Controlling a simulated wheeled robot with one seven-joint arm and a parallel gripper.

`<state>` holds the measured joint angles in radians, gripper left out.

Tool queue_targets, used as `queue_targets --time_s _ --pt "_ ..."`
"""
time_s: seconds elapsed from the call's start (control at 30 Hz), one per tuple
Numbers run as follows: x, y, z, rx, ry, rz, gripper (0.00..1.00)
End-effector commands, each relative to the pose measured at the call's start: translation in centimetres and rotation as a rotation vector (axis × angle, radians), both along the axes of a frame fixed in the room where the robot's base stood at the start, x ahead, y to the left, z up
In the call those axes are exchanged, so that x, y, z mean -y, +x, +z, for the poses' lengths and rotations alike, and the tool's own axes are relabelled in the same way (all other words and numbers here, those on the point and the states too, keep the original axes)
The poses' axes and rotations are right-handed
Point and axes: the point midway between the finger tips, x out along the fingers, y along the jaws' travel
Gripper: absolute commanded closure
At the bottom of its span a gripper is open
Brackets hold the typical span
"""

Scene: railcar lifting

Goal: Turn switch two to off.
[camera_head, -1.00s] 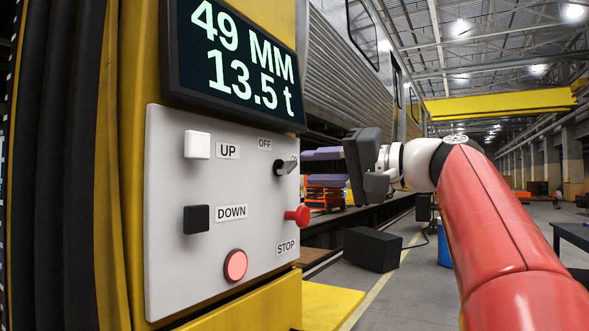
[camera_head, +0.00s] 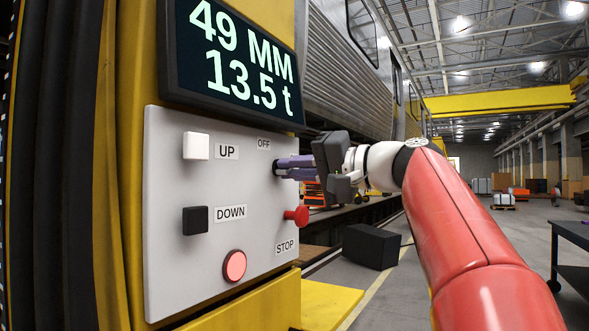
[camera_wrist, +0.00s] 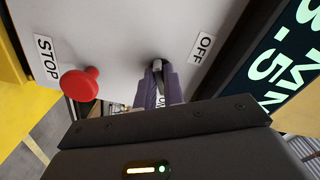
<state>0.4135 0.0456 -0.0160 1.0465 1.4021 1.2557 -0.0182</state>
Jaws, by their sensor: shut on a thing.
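The grey control panel (camera_head: 160,255) carries one small switch, with an OFF label (camera_head: 264,144) above it. No number shows on the switch. In the wrist view the switch (camera_wrist: 157,66) is a grey lever between the purple fingers, and the OFF label (camera_wrist: 202,48) is to its right. Part of an ON label shows between the fingers. My gripper (camera_head: 280,168) is shut on the switch, fingertips at the panel face. In the head view the fingers hide the switch and the ON label.
A red STOP knob (camera_head: 297,215) sticks out just below the gripper. A white UP button (camera_head: 196,146), a black DOWN button (camera_head: 196,219) and a round red button (camera_head: 234,265) are on the panel. A display (camera_head: 235,60) reads 49 MM, 13.5 t. A black box (camera_head: 371,247) stands on the floor.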

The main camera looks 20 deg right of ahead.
Motion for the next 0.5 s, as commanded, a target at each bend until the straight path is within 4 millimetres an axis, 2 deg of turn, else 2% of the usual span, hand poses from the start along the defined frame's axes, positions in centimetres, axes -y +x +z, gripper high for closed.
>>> queue_targets --time_s 0.27,0.5 --pt "0.02 0.0 -0.11 0.019 -0.019 0.0 1.0" --pt "0.04 0.07 -0.34 0.102 -0.104 0.0 1.0"
